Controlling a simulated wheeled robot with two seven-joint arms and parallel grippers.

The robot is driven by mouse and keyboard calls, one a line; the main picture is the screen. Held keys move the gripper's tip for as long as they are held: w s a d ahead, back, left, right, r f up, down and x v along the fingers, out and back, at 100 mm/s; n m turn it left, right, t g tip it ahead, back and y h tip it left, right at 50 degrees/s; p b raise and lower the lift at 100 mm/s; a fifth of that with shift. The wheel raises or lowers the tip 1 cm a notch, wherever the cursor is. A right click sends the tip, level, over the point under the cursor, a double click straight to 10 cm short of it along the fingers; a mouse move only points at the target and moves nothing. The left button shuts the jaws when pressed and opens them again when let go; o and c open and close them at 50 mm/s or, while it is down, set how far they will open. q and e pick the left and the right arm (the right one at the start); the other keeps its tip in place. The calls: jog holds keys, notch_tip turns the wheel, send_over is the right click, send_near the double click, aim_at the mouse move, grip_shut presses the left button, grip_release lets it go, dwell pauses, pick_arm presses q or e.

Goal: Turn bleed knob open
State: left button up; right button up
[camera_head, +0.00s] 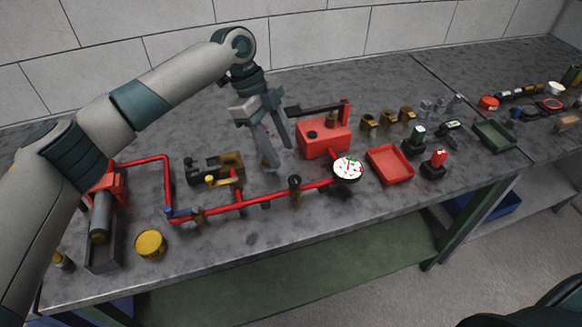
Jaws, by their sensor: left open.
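A red pipe assembly (265,198) runs along the grey bench and carries several small fittings. A small dark fitting with a knob-like top (295,184) stands on the pipe left of the white gauge (348,168); I cannot tell if it is the bleed knob. A yellow-handled brass valve (222,180) sits further left, and a blue-handled fitting (181,212) is near the pipe's left corner. My left gripper (279,156) is open and empty, pointing down behind the pipe, just left of the red box (325,137). It appears apart from the fittings. My right gripper is not in view.
A red tray (390,164) and a green tray (493,136) lie to the right, with black-based red and green push buttons between them. A yellow cup (151,244) stands at front left. Several brass fittings (387,119) stand behind. The front bench strip is mostly clear.

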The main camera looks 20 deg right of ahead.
aim_at(294, 179)
pick_arm(q)
jog(key=p+x, duration=0.1)
jog(key=x, duration=0.5)
jog(key=shift+d+f+p, duration=0.1)
jog(key=shift+f+p, duration=0.15)
jog(key=shift+p, duration=0.1)
jog(key=shift+s+d+f, duration=0.15)
jog(key=shift+s+f, duration=0.05)
jog(key=shift+f, duration=0.45)
jog(key=c, duration=1.1)
